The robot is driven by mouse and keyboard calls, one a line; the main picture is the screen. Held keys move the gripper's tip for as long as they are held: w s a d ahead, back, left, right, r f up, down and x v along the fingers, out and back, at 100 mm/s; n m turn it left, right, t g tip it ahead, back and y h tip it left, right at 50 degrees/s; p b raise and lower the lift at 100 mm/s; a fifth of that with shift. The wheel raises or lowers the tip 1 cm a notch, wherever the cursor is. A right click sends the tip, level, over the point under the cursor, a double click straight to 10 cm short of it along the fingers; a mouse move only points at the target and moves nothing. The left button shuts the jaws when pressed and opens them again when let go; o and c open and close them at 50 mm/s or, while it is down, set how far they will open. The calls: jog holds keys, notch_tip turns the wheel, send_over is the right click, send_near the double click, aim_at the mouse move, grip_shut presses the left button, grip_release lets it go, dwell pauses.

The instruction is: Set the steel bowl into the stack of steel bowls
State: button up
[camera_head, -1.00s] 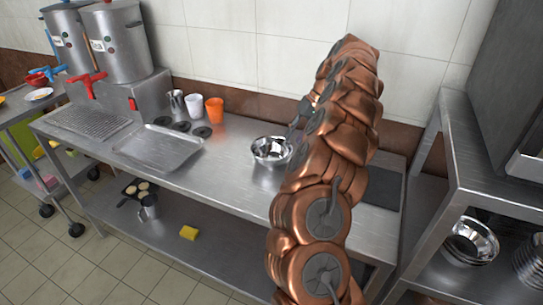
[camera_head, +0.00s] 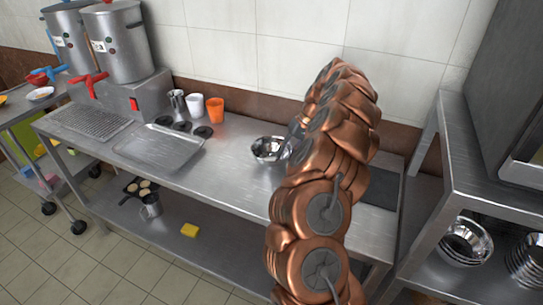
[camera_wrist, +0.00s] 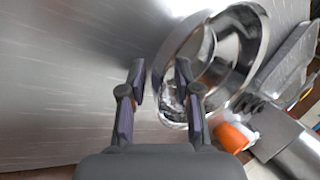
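A shiny steel bowl (camera_head: 270,150) stands on the steel worktable, just left of my arm in the head view. It also shows large in the wrist view (camera_wrist: 240,45), where reflections make it hard to tell if it is one bowl or nested ones. My gripper (camera_wrist: 160,68) is open, with one fingertip outside the bowl's near rim and the other over its inside. I cannot tell whether either touches it. In the head view the gripper is mostly hidden by my arm. More steel bowls (camera_head: 465,242) and a stack of steel bowls (camera_head: 526,260) sit on the right-hand shelf.
The worktable (camera_head: 225,165) holds a shallow tray (camera_head: 160,148), a white cup (camera_head: 196,105), an orange cup (camera_head: 215,110) and dark discs. Stockpots (camera_head: 121,42) stand at the back left. A wall closes the back.

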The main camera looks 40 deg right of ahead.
jog(key=shift+c, duration=0.3)
grip_shut()
jog(key=shift+r, duration=0.1)
jog(key=shift+r+b, duration=0.7)
jog(key=shift+r, duration=0.85)
jog(key=shift+s+a+r, duration=0.1)
jog(key=shift+r, duration=0.05)
jog(key=shift+s+a+r+b, duration=0.25)
jog(key=shift+s+a+b, duration=0.4)
jog(key=shift+s+a, duration=1.15)
jog(key=shift+s+a+r+b, duration=0.2)
jog(key=shift+s+a+b, duration=0.6)
jog(key=shift+s, duration=1.9)
jog(key=shift+s+a+r+b, duration=0.25)
jog(key=shift+s+a+b, duration=0.3)
jog(key=shift+s+a, duration=1.3)
jog(key=shift+s+d, duration=0.4)
